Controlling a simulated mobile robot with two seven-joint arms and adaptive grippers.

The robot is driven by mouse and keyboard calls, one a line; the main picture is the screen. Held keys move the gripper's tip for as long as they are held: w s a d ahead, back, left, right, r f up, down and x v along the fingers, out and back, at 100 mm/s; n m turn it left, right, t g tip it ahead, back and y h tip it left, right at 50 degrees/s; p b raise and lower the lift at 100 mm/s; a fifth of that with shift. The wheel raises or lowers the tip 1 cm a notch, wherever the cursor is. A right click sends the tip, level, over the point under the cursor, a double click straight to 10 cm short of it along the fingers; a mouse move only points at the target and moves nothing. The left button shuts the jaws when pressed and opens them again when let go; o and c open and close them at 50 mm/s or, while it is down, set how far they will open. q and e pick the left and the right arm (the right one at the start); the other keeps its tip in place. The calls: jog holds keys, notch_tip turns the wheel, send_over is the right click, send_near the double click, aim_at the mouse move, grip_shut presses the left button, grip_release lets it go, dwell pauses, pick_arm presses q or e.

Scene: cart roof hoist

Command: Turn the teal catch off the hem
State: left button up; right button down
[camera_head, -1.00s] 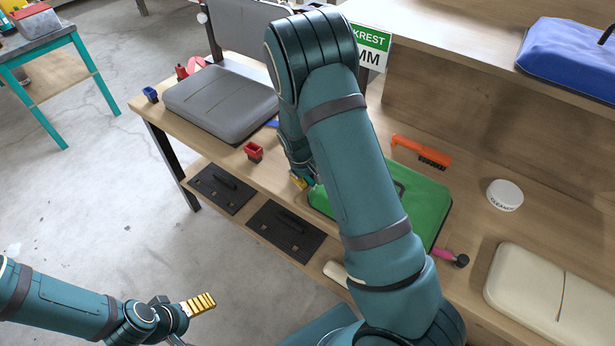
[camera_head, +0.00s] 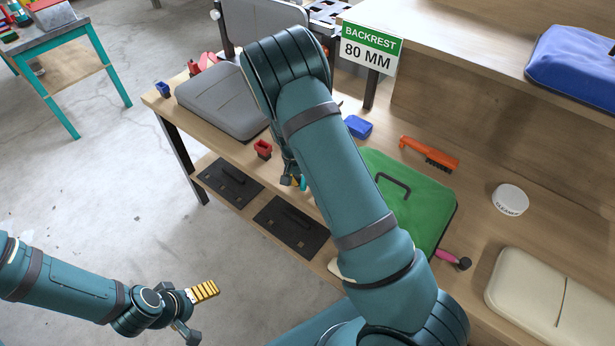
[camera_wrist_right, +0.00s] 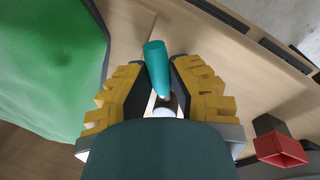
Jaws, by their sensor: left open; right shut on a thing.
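The teal catch (camera_wrist_right: 157,68) is a short rounded lever. In the right wrist view it stands between the yellow fingers of my right gripper (camera_wrist_right: 160,85), which is shut on it. A pale metal part shows at its lower end. The green padded panel (camera_head: 415,205) lies on the bench, with a dark handle; its edge (camera_wrist_right: 105,50) shows left of the catch, with bare wood between them. In the head view my forearm hides part of the panel, and only a bit of the catch (camera_head: 303,184) shows. My left gripper (camera_head: 197,308) is open and empty, low over the floor.
A red block (camera_head: 263,149) sits near the bench's front edge; a grey pad (camera_head: 225,102) lies behind it. A blue block (camera_head: 358,126), orange brush (camera_head: 430,153), white round tin (camera_head: 509,200) and cream pad (camera_head: 545,292) lie around the panel. Dark plates (camera_head: 292,224) rest on the lower shelf.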

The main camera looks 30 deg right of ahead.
jog(key=m, duration=0.1)
jog(key=a+m, duration=0.1)
jog(key=m, duration=0.1)
jog(key=shift+w+f+g, duration=0.1)
jog(key=shift+w+g, duration=0.25)
jog(key=shift+g, duration=0.05)
jog(key=shift+w+a+m+y+p, duration=0.15)
jog(key=shift+w+m+y+p, duration=0.1)
jog(key=shift+m, duration=0.55)
jog(key=shift+w+a+m+y+p, duration=0.1)
jog(key=shift+w+m+y, duration=0.15)
jog(key=shift+m, duration=0.55)
jog(key=c, duration=0.8)
grip_release()
jog(key=shift+c, duration=0.2)
jog(key=shift+w, duration=0.1)
jog(key=shift+w+r, duration=0.15)
jog(key=shift+r, duration=0.4)
notch_tip(320, 180, up, 11)
jog(key=w, duration=0.2)
jog(key=shift+a+f, duration=0.15)
jog(key=shift+a, duration=0.3)
